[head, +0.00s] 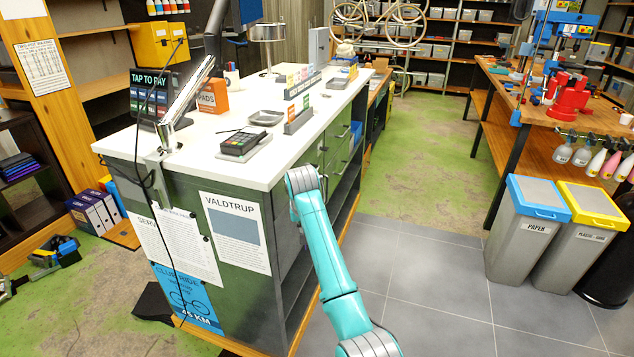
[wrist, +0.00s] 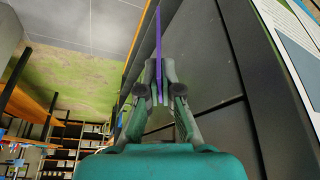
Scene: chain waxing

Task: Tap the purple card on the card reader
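The purple card (wrist: 158,48) shows edge-on as a thin purple strip in the wrist view. My gripper (wrist: 158,98) is shut on it, with the card standing out beyond the fingertips. The card reader (head: 240,143), a dark terminal with a small screen, lies on a grey pad on the white counter in the head view. My teal arm reaches to the counter's near right edge, to the right of and below the reader. My gripper and the card are hidden in the head view. The reader does not show in the wrist view.
The white counter (head: 210,160) also holds a grey tray (head: 266,118), a card rack (head: 298,119), an orange box (head: 213,97) and a "TAP TO PAY" display (head: 150,95). A metal clamp stand (head: 165,135) stands at the counter's left edge. Grey floor (head: 430,270) is open at right.

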